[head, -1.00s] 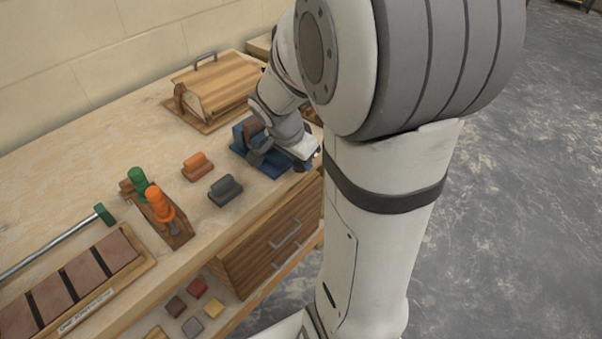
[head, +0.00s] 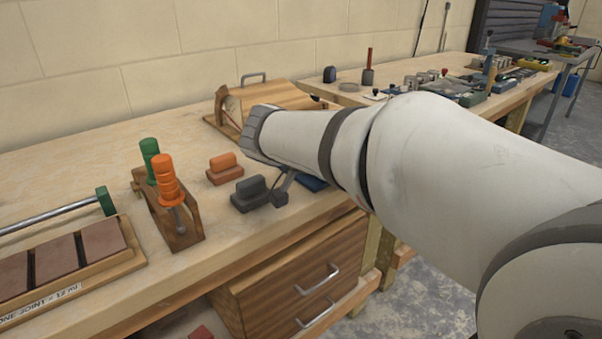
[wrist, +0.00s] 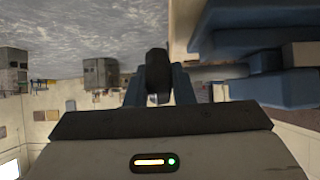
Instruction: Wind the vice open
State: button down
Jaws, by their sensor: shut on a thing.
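The blue vice (wrist: 250,40) fills the upper right of the wrist view, with a grey screw rod (wrist: 220,72) running out of it towards my gripper. In the head view only a small blue piece of the vice (head: 313,183) shows beside my arm. My gripper (wrist: 158,88) is shut on a dark knob (wrist: 157,68) of the vice handle, one blue finger on each side. How far the vice jaws stand apart cannot be told.
An orange block (head: 224,168) and a dark grey block (head: 250,194) sit on the bench left of my arm. Screwdrivers stand in a wooden rack (head: 180,225). A wooden box with a handle (head: 275,97) lies behind. Drawers (head: 290,285) are below the bench front.

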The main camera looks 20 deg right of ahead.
jog(key=h+b, duration=0.1)
jog(key=b, duration=0.2)
jog(key=shift+a+f+t, duration=0.1)
jog(key=shift+f+t, duration=0.2)
jog(key=shift+r+h+b, duration=0.3)
jog(key=shift+h+b, duration=0.1)
jog(key=shift+b, duration=0.25)
jog(key=c, duration=1.3)
grip_release()
jog(key=shift+o, duration=0.2)
jog(key=p+v, duration=0.2)
jog(key=v, duration=0.5)
jog(key=shift+a, duration=0.35)
jog(key=shift+s+r, duration=0.1)
